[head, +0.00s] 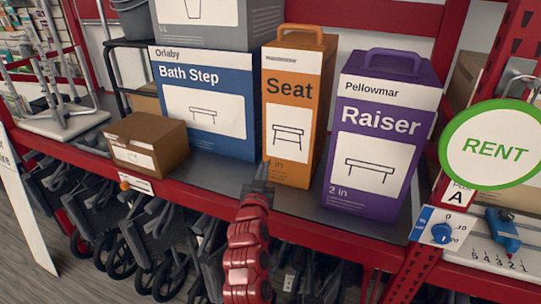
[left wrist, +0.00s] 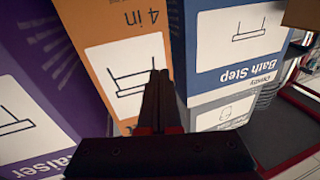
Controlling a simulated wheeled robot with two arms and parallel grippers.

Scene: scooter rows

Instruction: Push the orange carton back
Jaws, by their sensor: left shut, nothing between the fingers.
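The orange Seat carton (head: 289,88) stands upright on the shelf with a handle on top, between the blue and purple cartons. It also shows in the left wrist view (left wrist: 97,25). My left gripper (head: 263,168) is shut and empty, in front of the orange carton's lower left front. In the left wrist view its shut fingers (left wrist: 158,78) overlap the carton's white label, near the edge by the blue carton. I cannot tell whether the fingertips touch the carton. The gripper hides a little of the carton's lower front. My right gripper is not in view.
The blue Bath Step carton (head: 207,80) stands left and the purple Raiser carton (head: 373,115) right, both close by. A small brown box (head: 147,142) sits farther left. The shelf has a red front edge (head: 200,191). A round RENT sign (head: 492,146) hangs at right.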

